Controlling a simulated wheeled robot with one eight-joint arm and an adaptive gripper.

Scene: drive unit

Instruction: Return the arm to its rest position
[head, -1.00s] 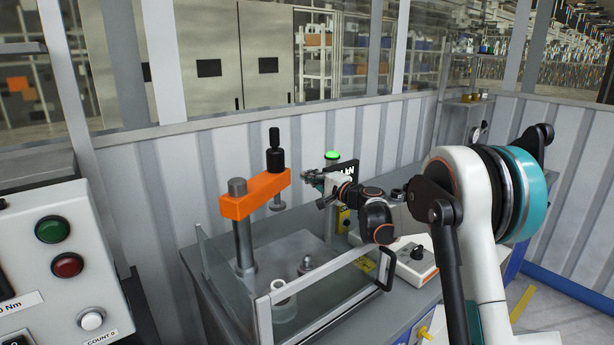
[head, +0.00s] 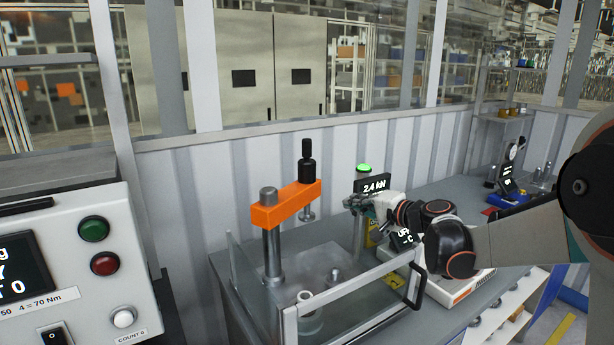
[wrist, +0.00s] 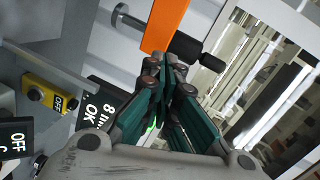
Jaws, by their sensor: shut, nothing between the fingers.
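My gripper (head: 357,204) is in the middle of the head view, to the right of the orange press arm and in front of the display reading 2.4 kN. In the wrist view my gripper (wrist: 168,75) has its teal fingers drawn together with nothing between the tips. My arm (head: 510,240) reaches in from the right edge, with its wrist bent above the bench. The press's orange arm (head: 285,206) also shows beyond the fingertips in the wrist view (wrist: 166,24).
A clear-walled guard (head: 350,298) with a metal frame stands below and left of my gripper. A white control box (head: 455,287) sits under my wrist. A panel with green and red buttons (head: 95,250) is at left. The grey bench (head: 445,190) has free room behind my arm.

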